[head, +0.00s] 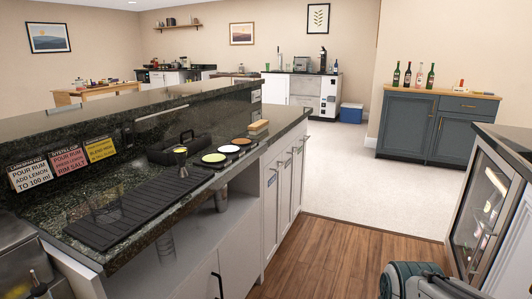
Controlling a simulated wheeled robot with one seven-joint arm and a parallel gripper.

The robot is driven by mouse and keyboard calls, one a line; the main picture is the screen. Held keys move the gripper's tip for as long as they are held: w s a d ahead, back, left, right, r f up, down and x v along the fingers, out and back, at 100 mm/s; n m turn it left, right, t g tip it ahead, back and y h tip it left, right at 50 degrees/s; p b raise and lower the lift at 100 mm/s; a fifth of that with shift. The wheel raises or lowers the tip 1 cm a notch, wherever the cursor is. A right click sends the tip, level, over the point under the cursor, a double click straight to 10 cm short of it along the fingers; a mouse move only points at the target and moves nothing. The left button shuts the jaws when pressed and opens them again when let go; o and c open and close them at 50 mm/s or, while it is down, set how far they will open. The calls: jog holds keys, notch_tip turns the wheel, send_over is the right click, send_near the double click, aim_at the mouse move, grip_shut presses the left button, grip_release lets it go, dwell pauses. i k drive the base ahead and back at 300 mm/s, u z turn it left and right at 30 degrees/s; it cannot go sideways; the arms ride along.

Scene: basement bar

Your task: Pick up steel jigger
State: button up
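A small hourglass-shaped cup, which looks like the steel jigger (181,157), stands upright at the far end of the black ribbed bar mat (135,210) on the dark stone counter. Its rim looks yellowish; it is small in the picture. My gripper's fingers do not show. Only a grey-green part of my arm is in the bottom right corner, well apart from the jigger.
Beside the jigger are a black caddy (182,147) and several coloured round dishes (213,158). A clear glass (103,207) stands on the mat's near part. A raised ledge (130,100) backs the counter. The wooden floor (325,255) in front is clear.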

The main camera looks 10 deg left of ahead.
aim_at(181, 153)
jog(key=z, duration=0.6)
jog(key=i, duration=1.85)
jog(key=u, duration=2.8)
